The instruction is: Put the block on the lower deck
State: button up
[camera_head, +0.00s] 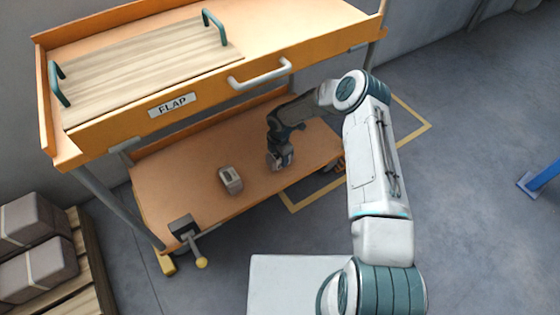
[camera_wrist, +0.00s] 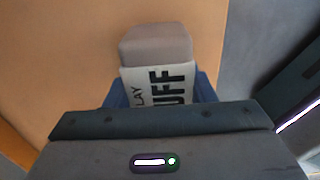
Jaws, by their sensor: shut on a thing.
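A grey-brown block (camera_wrist: 157,45) with a white printed label is between my gripper's blue fingers in the wrist view. My gripper (camera_head: 281,160) is shut on it, low over the right part of the lower deck (camera_head: 180,172). In the wrist view, the deck's orange-brown surface (camera_wrist: 60,60) is behind the block. I cannot tell whether the block touches the deck. In the head view the held block is mostly hidden by my gripper. A second grey block with a pale band (camera_head: 230,180) sits on the deck left of my gripper.
The cart's upper deck (camera_head: 310,30) overhangs the lower one, with a wooden board (camera_head: 150,65) and a flap label (camera_head: 172,105). A lever with a yellow knob (camera_head: 200,262) is at the deck's front left. Grey blocks (camera_head: 40,270) lie on a pallet at left.

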jog(key=shift+f, duration=1.2)
jog(key=shift+f+b, duration=0.15)
jog(key=shift+b, duration=0.25)
jog(key=o, duration=1.4)
jog(key=shift+o, duration=0.2)
notch_tip(320, 180, up, 8)
jog(key=p, duration=0.3)
jog(key=shift+f, duration=0.1)
jog(key=shift+s, duration=0.1)
